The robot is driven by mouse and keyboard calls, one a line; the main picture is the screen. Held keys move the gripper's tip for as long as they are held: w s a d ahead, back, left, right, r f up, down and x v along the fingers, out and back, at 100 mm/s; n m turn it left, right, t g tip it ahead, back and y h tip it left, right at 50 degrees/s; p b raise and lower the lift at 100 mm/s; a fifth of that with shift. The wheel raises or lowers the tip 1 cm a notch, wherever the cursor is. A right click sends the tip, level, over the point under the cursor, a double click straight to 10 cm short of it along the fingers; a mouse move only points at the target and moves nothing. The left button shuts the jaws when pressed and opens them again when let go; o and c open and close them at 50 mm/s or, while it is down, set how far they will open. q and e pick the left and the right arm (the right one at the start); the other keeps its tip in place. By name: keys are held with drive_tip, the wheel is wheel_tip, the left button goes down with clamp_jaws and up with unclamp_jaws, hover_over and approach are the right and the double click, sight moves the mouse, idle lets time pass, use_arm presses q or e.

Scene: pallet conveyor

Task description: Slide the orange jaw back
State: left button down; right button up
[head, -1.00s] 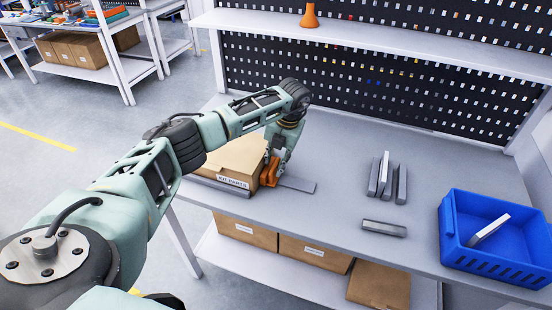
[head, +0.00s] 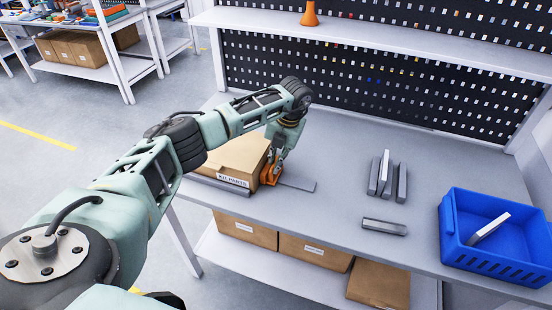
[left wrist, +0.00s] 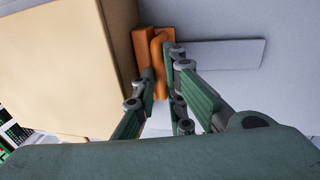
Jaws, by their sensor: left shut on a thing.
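The orange jaw (head: 266,178) sits on a flat grey rail (head: 298,184) on the workbench. It is against or very near the right end of a cardboard box labelled "KIT PARTS" (head: 232,158). My left gripper (head: 275,172) reaches down from above and is shut on the jaw's upright part. In the left wrist view, the orange jaw (left wrist: 144,47) lies beside the box (left wrist: 70,60), with its upright grip (left wrist: 161,70) between my green fingers. The bare rail (left wrist: 225,54) runs off to the right. My right gripper is out of view.
Several grey bars (head: 401,184) stand or lie mid-bench, with another bar (head: 384,228) nearer the front. A blue crate (head: 510,270) holding a light bar is at right. An orange cone-like object (head: 309,16) stands on the shelf.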

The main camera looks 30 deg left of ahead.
use_arm(q)
drive_tip(key=d, duration=0.2)
drive_tip(key=w+d+b, duration=0.1)
drive_tip(key=d, duration=0.3)
drive_tip(key=shift+w+d, duration=0.2)
drive_tip(key=shift+w, duration=0.05)
drive_tip(key=c, duration=2.3)
unclamp_jaws()
drive_tip(key=shift+a, duration=0.1)
drive_tip(key=o, duration=0.4)
drive_tip(key=shift+d, duration=0.2)
drive_tip(key=shift+o, duration=0.2)
drive_tip(key=shift+a+r, duration=0.1)
drive_tip(key=shift+a, duration=0.1)
drive_tip(key=shift+r, duration=0.3)
drive_tip(key=v, duration=1.1)
drive_tip(key=shift+d+r, duration=0.1)
drive_tip(key=shift+r, duration=0.05)
